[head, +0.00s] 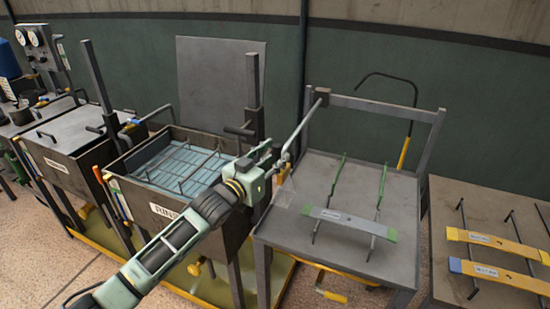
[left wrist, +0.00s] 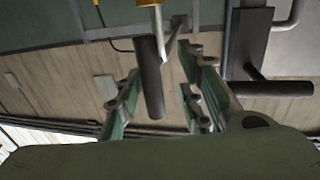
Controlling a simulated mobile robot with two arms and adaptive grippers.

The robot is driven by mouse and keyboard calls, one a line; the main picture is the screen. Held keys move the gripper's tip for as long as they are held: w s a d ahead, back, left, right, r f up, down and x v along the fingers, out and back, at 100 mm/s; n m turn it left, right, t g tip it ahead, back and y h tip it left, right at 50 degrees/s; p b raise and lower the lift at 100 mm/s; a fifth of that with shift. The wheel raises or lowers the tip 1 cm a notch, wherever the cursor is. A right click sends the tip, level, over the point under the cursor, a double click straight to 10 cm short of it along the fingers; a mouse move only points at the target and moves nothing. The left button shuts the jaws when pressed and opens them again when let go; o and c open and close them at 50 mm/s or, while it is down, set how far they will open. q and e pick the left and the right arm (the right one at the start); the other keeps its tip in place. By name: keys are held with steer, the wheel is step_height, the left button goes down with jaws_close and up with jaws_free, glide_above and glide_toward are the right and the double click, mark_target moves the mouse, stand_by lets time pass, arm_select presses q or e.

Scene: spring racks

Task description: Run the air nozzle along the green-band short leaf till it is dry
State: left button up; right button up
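The green-band short leaf (head: 347,221) is a grey bar with green ends and a small label. A brass part shows beyond the handle. A faint pale cone spreads downward below the gripper, near the leaf's left end. My right gripper is out of view.
The grey table (head: 335,268) has a back frame (head: 385,106) with a yellow-handled hook (head: 403,153). The rinse tank (head: 172,215) and its dark post stand left. Table space behind the leaf is mostly clear.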

arm_select(q)
steer(key=shift+d, duration=0.1)
steer(key=shift+d, duration=0.1)
steer(key=shift+s, duration=0.2)
steer(key=v, duration=1.1)
steer(key=shift+s+a, duration=0.25)
steer(key=shift+a, duration=0.1)
stand_by(0.5)
